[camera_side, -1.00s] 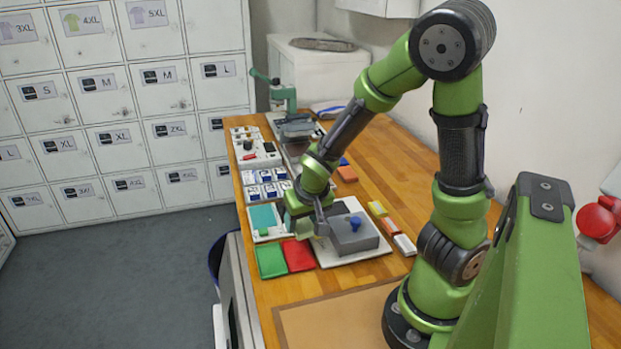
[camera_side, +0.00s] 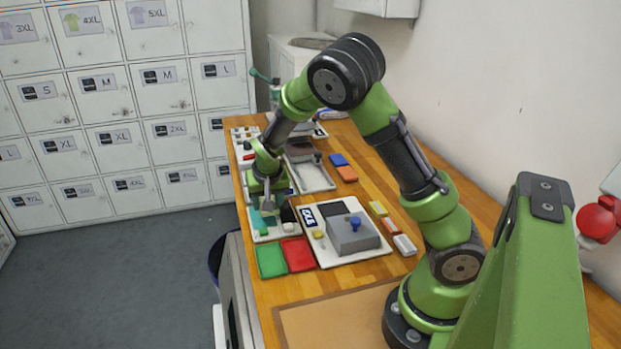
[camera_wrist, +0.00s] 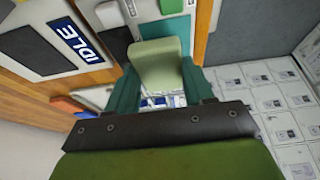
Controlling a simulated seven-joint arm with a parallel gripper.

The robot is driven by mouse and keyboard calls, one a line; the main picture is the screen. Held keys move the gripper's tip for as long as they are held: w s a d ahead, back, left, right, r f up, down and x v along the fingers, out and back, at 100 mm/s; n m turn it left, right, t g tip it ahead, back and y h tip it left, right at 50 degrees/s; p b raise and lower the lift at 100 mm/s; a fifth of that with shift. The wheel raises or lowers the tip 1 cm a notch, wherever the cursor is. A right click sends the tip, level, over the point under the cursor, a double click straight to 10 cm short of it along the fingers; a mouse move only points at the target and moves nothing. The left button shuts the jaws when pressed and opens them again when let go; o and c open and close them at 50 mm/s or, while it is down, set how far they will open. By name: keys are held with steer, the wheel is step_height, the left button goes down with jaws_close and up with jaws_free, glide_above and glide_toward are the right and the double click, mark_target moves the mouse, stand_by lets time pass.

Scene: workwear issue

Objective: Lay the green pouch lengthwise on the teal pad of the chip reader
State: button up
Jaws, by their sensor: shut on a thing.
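My gripper (camera_wrist: 158,88) is shut on the pale green pouch (camera_wrist: 158,60), which sticks out beyond the fingers in the wrist view. In the side view my gripper (camera_side: 267,206) is over the chip reader (camera_side: 262,238), a white unit on the left side of the table. The reader's teal pad (camera_wrist: 119,43) shows partly behind the pouch in the wrist view.
Right of the reader stands a white-based unit with a grey block (camera_side: 352,233), a blue knob and an IDLE sign (camera_wrist: 73,40). A green tray (camera_side: 271,261) and a red tray (camera_side: 298,254) lie in front. Small coloured blocks (camera_side: 391,224) lie to the right.

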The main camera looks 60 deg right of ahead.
steer(key=shift+w+d+f, duration=0.1)
steer(key=shift+w+d, duration=0.05)
steer(key=shift+w, duration=0.4)
steer(key=shift+w+d, duration=0.15)
steer(key=shift+w, duration=0.35)
steer(key=shift+w+f, duration=0.2)
steer(key=shift+f, duration=1.55)
steer(key=shift+f, duration=0.2)
steer(key=o, duration=1)
steer(key=shift+o, duration=0.2)
steer(key=shift+r, duration=0.15)
